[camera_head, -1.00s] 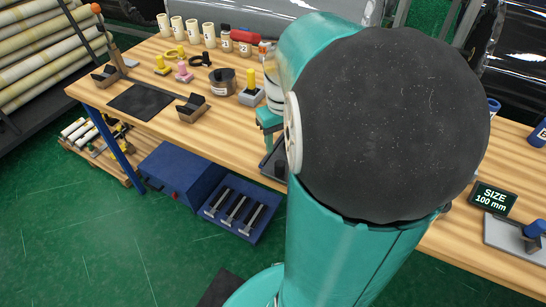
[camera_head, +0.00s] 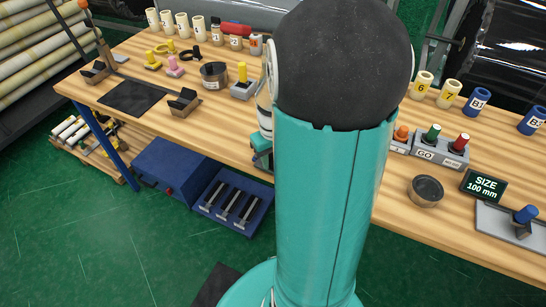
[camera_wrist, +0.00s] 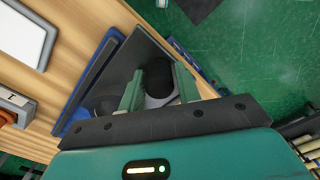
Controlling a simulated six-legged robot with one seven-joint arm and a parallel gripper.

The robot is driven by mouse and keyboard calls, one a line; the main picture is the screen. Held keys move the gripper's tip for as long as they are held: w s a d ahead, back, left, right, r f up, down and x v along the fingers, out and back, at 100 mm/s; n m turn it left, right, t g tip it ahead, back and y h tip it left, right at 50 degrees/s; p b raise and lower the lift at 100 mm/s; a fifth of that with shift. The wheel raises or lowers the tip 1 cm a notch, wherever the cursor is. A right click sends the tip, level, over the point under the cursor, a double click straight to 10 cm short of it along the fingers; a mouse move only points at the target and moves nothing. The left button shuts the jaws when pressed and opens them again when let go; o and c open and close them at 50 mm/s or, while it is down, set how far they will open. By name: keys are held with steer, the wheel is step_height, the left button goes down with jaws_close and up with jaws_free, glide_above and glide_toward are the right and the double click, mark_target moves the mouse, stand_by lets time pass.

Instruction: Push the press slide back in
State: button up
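My gripper (camera_wrist: 158,70) points down in the wrist view, its two teal fingers apart. A dark round piece (camera_wrist: 158,80) shows between or just beyond the fingers; I cannot tell if they touch it. Under it lies a grey plate (camera_wrist: 122,62) with a blue strip (camera_wrist: 88,82) along its side, at the wooden table's edge. This may be the press slide, but I cannot tell for sure or see how far out it is. In the head view my arm hides most of the press area; only a little teal and dark structure shows at its left side.
The wooden table (camera_head: 225,115) holds a dark cup (camera_head: 213,75), a yellow-knobbed block (camera_head: 243,84), a button box (camera_head: 438,152), a dark bowl (camera_head: 426,190) and a size display (camera_head: 484,186). A blue tray (camera_head: 233,203) lies below on the green floor (camera_head: 85,240).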

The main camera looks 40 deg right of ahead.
jaws_close()
steer(key=w+d, duration=0.1)
steer(key=d, duration=0.3)
steer(key=w+d, duration=0.2)
steer(key=d, duration=0.2)
steer(key=w+d, duration=0.1)
steer(key=d, duration=0.2)
steer(key=shift+w+d, duration=0.15)
steer(key=shift+d, duration=0.25)
steer(key=shift+w+d+r, duration=0.1)
steer(key=shift+d, duration=0.35)
steer(key=shift+o, duration=1.6)
jaws_free()
steer(key=shift+w+d, duration=0.1)
steer(key=shift+d, duration=0.05)
steer(key=shift+o, duration=0.6)
step_height(320, 180, up, 14)
steer(key=shift+a, duration=0.2)
